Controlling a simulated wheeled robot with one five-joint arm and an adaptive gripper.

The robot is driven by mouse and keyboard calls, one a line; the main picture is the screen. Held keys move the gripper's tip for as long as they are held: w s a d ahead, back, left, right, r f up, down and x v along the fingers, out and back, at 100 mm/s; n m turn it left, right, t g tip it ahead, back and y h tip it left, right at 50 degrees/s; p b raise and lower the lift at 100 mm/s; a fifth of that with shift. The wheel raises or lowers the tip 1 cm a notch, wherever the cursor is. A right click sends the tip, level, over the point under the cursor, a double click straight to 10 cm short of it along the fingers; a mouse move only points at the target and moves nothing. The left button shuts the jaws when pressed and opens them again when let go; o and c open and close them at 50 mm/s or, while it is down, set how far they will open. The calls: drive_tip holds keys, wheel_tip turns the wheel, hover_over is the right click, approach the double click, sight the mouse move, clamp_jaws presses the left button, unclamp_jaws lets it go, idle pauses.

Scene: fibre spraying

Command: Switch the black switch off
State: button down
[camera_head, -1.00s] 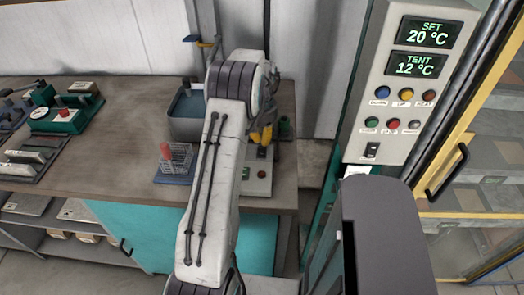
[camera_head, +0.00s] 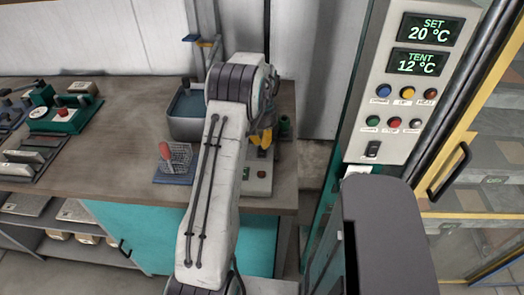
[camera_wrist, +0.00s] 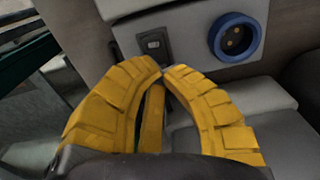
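My gripper (camera_wrist: 162,73) has yellow ribbed fingers, and their tips meet with nothing seen between them. In the wrist view, a small black switch (camera_wrist: 153,43) in a dark frame sits on a light grey box (camera_wrist: 190,20), just beyond the fingertips. I cannot tell whether the tips touch it or which way it is set. In the head view, my gripper (camera_head: 262,138) is over the bench by a grey box (camera_head: 258,182), partly hidden by my arm. Another black rocker switch (camera_head: 373,149) is on the tall control panel (camera_head: 396,150), away from my gripper.
A blue ring socket (camera_wrist: 235,38) is right of the switch in the wrist view. A yellow-framed glass door (camera_head: 470,140) stands at right.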

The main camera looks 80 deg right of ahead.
drive_tip(key=shift+f+b, duration=0.75)
drive_tip(key=shift+f, duration=0.35)
idle(0.5)
drive_tip(key=shift+a+r, duration=0.1)
drive_tip(key=shift+r, duration=0.1)
drive_tip(key=shift+r+p, duration=2.65)
drive_tip(key=shift+r, duration=0.75)
